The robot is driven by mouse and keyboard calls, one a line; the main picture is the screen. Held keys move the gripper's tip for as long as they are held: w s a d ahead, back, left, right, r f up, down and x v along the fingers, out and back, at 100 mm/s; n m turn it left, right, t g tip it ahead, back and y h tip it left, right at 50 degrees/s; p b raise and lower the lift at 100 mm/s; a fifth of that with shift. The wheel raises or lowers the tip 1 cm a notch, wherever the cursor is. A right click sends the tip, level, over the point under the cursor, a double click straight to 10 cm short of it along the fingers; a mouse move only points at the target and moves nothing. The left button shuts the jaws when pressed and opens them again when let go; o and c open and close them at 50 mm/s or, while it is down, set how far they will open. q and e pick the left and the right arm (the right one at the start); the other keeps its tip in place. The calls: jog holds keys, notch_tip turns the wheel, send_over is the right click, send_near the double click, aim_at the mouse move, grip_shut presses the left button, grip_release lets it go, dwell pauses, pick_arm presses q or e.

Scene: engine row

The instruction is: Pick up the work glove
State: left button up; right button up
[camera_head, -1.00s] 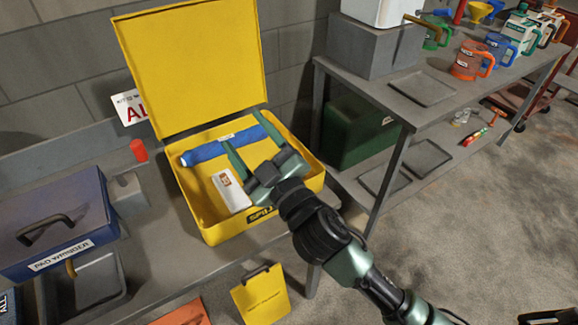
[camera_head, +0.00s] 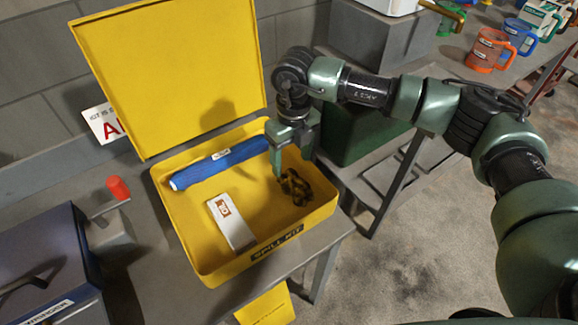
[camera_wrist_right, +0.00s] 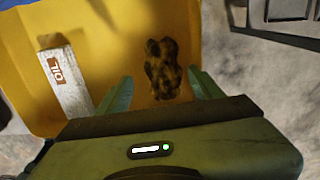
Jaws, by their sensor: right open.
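The work glove (camera_head: 295,187) is a crumpled dark brown and yellowish lump. It lies at the right end inside the open yellow spill kit case (camera_head: 222,268). In the right wrist view the glove (camera_wrist_right: 163,68) shows between the two finger lines, just ahead of the palm. My right gripper (camera_head: 293,165) points down over the right part of the case, close above the glove. Its fingers are open with nothing between the tips (camera_wrist_right: 162,84); whether they touch the glove I cannot tell. My left gripper is not in view.
A blue roll (camera_head: 220,163) and a white box (camera_head: 231,224) lie left of the glove in the case. The raised yellow lid (camera_head: 170,75) stands behind. A dark blue case (camera_head: 45,255) sits at the left on the bench. A green container (camera_head: 358,135) stands behind the case's right side.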

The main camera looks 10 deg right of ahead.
aim_at(296, 180)
jog(key=shift+d+f, duration=0.1)
jog(key=shift+d, duration=0.2)
jog(key=s+f+p, duration=0.1)
jog(key=f+p, duration=0.1)
jog(key=f, duration=0.1)
jog(key=shift+s, duration=0.35)
notch_tip(296, 180, down, 3)
jog(key=shift+w+d+p, duration=0.1)
jog(key=shift+w+p, duration=0.05)
jog(key=shift+p, duration=0.35)
jog(key=shift+f, duration=0.4)
jog(key=c, duration=1)
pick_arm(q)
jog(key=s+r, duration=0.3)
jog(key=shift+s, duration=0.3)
pick_arm(e)
jog(key=shift+r, duration=0.1)
